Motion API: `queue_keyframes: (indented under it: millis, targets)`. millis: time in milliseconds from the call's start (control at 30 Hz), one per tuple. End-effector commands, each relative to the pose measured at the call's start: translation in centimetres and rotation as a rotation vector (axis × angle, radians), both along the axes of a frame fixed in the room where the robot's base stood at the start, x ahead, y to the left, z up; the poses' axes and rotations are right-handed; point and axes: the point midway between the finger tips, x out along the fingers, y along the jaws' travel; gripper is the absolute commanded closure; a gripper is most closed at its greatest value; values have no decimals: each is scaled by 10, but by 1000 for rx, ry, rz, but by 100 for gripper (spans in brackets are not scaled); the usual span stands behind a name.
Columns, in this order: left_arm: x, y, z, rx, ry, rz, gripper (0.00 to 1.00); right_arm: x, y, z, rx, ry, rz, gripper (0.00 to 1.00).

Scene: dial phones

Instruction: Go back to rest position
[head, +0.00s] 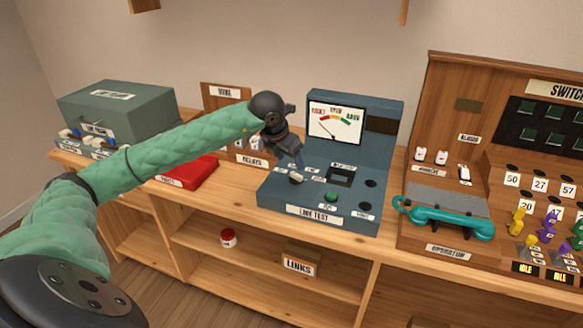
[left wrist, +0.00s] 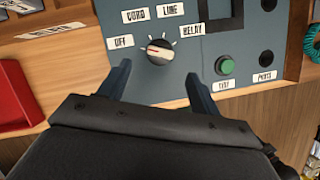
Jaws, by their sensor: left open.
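My left gripper (head: 296,168) is over the left part of the blue-grey line test box (head: 330,192), close to its rotary knob. In the left wrist view the two fingers (left wrist: 162,85) are apart, with the knob (left wrist: 158,51) beyond and between their tips. The gripper holds nothing. The knob has a white face and sits among the labels OFF, CORD, LINE and RELAY. I cannot tell exactly where it points. A green test button (left wrist: 225,66) is to the right of the fingers. My right gripper is in neither view.
My left arm reaches over the wooden bench (head: 350,248). A red tray (head: 187,172) and a grey-green box (head: 117,110) lie to the left. A teal handset (head: 445,217) and the switchboard (head: 470,105) stand to the right. A red-topped jar (head: 228,238) is on the shelf below.

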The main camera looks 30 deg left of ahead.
Motion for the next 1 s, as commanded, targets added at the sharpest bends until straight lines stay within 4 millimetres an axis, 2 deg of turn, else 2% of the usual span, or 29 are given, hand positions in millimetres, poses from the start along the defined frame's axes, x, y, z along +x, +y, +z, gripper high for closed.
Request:
queue_keyframes:
  millis: [200,633,733,767,867,967,1000]
  targets:
    - [-4,0,8,0,1,-1,36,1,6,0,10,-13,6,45]
    - [-3,0,7,0,1,-1,36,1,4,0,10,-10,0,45]
    - [-4,-6,5,-18,0,-12,36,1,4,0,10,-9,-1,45]
    - [-4,-11,2,-33,-2,-20,36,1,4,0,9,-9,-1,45]
    - [-5,-42,-10,-130,-12,-71,36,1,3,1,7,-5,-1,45]
    - [-11,-94,-24,-305,-30,-143,36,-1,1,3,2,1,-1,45]
    - [-15,-118,-29,-392,-41,-172,36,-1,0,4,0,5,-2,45]
